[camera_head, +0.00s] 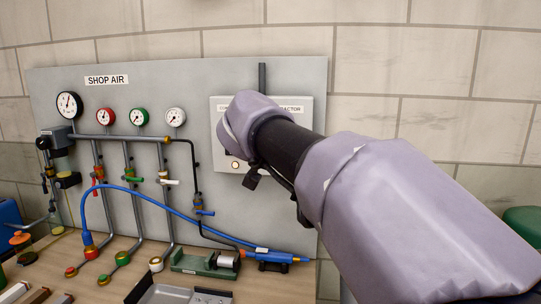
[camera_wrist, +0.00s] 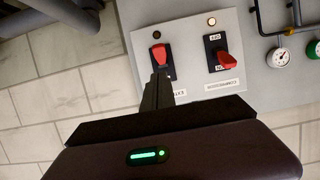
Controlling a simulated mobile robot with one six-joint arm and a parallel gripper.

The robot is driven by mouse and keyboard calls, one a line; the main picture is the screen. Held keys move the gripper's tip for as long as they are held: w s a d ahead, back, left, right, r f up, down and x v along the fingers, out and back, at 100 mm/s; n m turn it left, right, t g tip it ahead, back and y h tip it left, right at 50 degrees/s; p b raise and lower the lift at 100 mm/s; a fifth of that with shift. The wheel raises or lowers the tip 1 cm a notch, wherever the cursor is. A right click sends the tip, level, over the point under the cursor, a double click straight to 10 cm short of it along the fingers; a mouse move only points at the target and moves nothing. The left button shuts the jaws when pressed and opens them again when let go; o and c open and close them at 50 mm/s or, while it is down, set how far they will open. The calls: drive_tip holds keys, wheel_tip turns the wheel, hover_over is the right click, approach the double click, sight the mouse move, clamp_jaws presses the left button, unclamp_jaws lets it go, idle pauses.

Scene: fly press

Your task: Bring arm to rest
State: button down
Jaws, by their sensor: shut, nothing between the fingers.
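My gripper (camera_wrist: 159,74) shows in the wrist view with its dark fingers together and nothing between them. Its tips are at or just in front of the left red-handled switch (camera_wrist: 159,54) on a light grey control box (camera_wrist: 185,18). I cannot tell whether they touch it. A second red-handled switch (camera_wrist: 222,60) is to the right, its handle tilted. In the head view my arm, in a lilac cover, reaches from the lower right across the control box (camera_head: 303,118) and hides most of it. My fingers cannot be made out clearly there.
A grey panel (camera_head: 232,75) carries gauges, valves and pipes left of the arm. A blue hose (camera_head: 163,201) arcs over the wooden bench (camera_head: 110,245) to a blue tool (camera_head: 270,256). A grey tray (camera_head: 180,294) lies at the front. The block wall (camera_head: 440,70) at upper right is bare.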

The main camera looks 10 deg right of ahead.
drive_tip(key=shift+s+a+f, duration=0.15)
drive_tip(key=shift+s, duration=0.25)
drive_tip(key=shift+s+a+f, duration=0.1)
drive_tip(key=shift+s, duration=0.25)
drive_tip(key=s+d+f+g+y, duration=0.2)
drive_tip(key=s+f+g, duration=0.1)
drive_tip(key=s+f, duration=0.65)
drive_tip(key=s+d+f+g+y, duration=0.15)
drive_tip(key=s+f, duration=0.45)
drive_tip(key=s, duration=0.6)
drive_tip(key=s+a+f+g+y, duration=0.3)
drive_tip(key=s+a+f, duration=0.1)
drive_tip(key=s+f, duration=0.8)
drive_tip(key=shift+s+a+m, duration=0.15)
drive_tip(key=shift+s+m, duration=0.25)
drive_tip(key=shift+s, duration=0.5)
